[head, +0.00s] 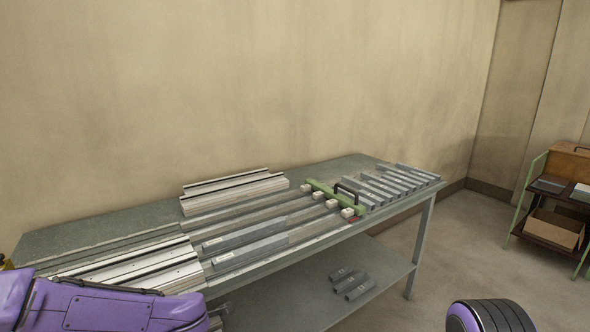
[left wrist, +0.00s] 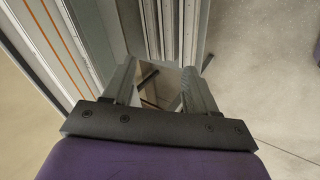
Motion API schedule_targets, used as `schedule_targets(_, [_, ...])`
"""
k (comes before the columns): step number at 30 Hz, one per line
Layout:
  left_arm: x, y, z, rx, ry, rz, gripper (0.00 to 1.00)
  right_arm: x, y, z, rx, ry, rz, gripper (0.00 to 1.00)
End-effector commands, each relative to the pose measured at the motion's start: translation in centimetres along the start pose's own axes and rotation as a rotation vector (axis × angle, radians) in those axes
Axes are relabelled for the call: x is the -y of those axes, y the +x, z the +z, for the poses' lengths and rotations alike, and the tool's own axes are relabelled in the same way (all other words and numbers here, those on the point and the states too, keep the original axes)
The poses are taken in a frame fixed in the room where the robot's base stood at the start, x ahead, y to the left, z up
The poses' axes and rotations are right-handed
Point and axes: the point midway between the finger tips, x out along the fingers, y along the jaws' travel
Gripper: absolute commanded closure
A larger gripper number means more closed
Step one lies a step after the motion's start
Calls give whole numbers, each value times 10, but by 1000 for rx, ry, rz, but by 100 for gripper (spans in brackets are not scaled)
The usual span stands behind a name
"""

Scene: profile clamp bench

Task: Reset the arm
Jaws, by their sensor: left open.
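My left arm (head: 100,303) is purple and comes in at the lower left of the head view, over the near left part of the bench; its fingers do not show there. In the left wrist view my left gripper (left wrist: 160,85) is open, its two grey fingers apart with nothing between them. Beyond the fingers, that view shows the bench edge and pale metal profiles (left wrist: 172,30). At the lower right of the head view is a round black and purple part of mine. My right gripper is not in view.
The grey bench (head: 80,232) carries white profiles (head: 232,190), labelled grey bars (head: 245,240), a green clamp bar (head: 325,190) with a black handle, and several short grey bars (head: 400,182). Loose pieces (head: 350,285) lie on its lower shelf. A green-framed cart (head: 535,180) stands at right.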

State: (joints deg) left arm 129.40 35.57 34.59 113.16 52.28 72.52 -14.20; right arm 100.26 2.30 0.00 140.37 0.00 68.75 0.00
Motion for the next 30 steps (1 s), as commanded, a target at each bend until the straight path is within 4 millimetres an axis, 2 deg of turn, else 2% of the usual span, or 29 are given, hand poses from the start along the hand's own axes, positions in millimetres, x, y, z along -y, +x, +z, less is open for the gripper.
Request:
schedule_targets(1, [38,21,-1,-29,147,33,43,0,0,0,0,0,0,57])
schedule_targets(2, [61,32,-3,-37,239,57,43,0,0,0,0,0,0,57])
schedule_targets(3, [94,44,-7,-36,371,79,43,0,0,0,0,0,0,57])
schedule_targets(5, [147,57,-15,-11,569,90,43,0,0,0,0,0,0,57])
schedule_targets(6, [182,62,-24,16,694,82,43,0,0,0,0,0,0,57])
schedule_targets(9, [263,62,-52,93,976,23,43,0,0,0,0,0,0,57])
schedule_targets(12, [322,54,-87,145,1188,-61,43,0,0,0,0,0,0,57])
schedule_targets(15, [353,50,-116,142,1296,-139,43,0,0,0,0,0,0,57])
schedule_targets(18, [370,48,-123,150,1339,-173,43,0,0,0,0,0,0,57])
schedule_targets(30, [371,48,-123,151,1333,-176,43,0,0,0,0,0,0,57])
